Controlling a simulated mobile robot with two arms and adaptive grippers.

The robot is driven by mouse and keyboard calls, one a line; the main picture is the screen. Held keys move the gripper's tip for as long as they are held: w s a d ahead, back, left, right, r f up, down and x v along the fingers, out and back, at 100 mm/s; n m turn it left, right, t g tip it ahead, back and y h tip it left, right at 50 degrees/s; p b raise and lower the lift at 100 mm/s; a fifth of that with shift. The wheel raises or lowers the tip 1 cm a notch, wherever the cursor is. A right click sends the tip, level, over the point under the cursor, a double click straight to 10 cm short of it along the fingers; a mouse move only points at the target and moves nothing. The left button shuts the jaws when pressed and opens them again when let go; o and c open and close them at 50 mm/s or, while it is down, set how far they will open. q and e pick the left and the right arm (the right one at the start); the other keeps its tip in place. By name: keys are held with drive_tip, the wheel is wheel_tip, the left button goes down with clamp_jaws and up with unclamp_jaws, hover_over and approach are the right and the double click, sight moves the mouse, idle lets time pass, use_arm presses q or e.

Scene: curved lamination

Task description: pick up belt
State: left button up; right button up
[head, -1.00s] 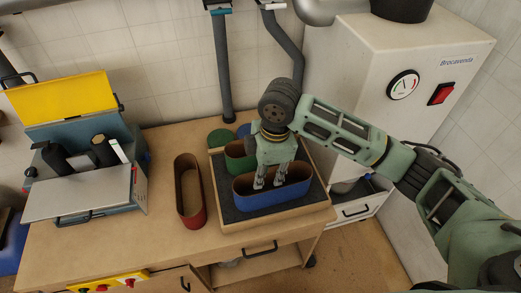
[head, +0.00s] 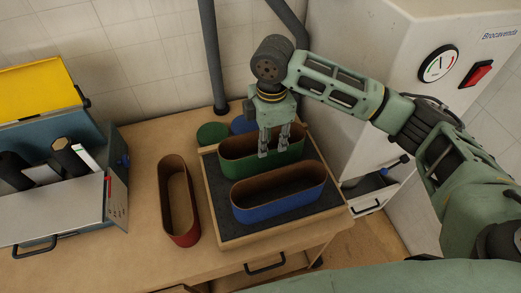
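Three oval belt loops stand on edge. The green belt (head: 237,170) stands at the back of a dark-lined tray (head: 228,230). The blue belt (head: 278,207) stands in front of it in the tray. The red belt (head: 185,238) stands on the bench, left of the tray. My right gripper (head: 274,152) points down at the green belt, its two fingers apart and overlapping the belt in the picture. Whether the fingers touch the belt or straddle its wall I cannot tell. My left gripper is out of view.
A blue-grey machine with a yellow lid (head: 40,92) and a metal plate (head: 50,210) stands at left. A white cabinet (head: 380,60) with a gauge stands at right, with an open drawer (head: 372,203) low down. Green (head: 212,133) and blue discs lie behind the tray.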

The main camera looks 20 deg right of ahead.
sight(268, 152)
drive_tip(key=f, duration=0.2)
drive_tip(key=f+p, duration=0.1)
drive_tip(key=f, duration=0.2)
drive_tip(key=w+f+p, duration=0.1)
drive_tip(key=f, duration=0.2)
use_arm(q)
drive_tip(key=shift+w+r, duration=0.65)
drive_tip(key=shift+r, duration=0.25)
use_arm(e)
drive_tip(key=shift+s, duration=0.1)
drive_tip(key=shift+c, duration=0.2)
clamp_jaws()
drive_tip(key=shift+r, duration=0.1)
